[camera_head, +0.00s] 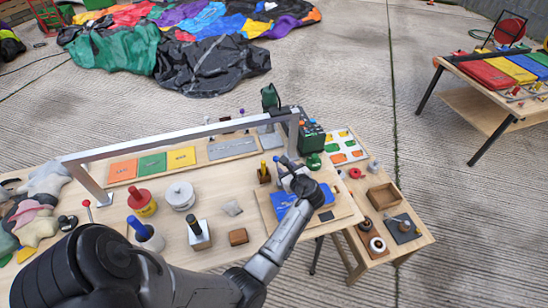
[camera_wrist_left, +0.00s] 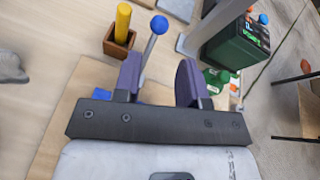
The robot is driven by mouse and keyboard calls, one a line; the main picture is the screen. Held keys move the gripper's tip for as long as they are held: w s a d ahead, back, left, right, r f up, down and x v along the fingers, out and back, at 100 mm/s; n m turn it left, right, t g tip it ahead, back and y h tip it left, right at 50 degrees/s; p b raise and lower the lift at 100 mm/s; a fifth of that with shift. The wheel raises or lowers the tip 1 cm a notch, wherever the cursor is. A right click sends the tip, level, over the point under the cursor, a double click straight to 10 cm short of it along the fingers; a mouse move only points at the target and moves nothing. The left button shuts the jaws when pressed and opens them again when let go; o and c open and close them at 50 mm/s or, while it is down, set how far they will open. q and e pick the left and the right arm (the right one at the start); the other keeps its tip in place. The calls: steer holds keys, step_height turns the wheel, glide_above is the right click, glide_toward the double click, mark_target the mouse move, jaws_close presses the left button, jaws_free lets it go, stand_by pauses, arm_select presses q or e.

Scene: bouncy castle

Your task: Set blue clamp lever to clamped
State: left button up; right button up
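The blue clamp lever shows in the left wrist view as a grey rod with a blue ball knob (camera_wrist_left: 159,25). In the head view its blue knob (camera_head: 276,159) stands just right of a yellow-handled peg. The rod rises at a slight tilt. The blue clamp body (camera_head: 284,200) lies on a wooden board and is partly hidden under my left gripper (camera_head: 288,172). In the left wrist view the gripper's two dark fingers (camera_wrist_left: 160,80) are apart, with the rod between them, close to the left finger. Contact cannot be told. My right gripper is not in view.
A yellow peg (camera_wrist_left: 123,20) in a small wooden block stands left of the lever. A green-black box (camera_head: 308,135) stands behind, near the grey metal frame (camera_head: 180,133). A side table with a wooden tray (camera_head: 383,196) is at right. Stamps and pots stand left.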

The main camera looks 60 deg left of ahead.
mark_target(276, 159)
arm_select(q)
steer(key=b+x, duration=0.2)
steer(key=x, duration=0.8)
steer(key=shift+a+f, duration=0.1)
steer(key=shift+b+x, duration=0.35)
steer(key=shift+x, duration=0.65)
steer(key=shift+c, duration=0.4)
jaws_close()
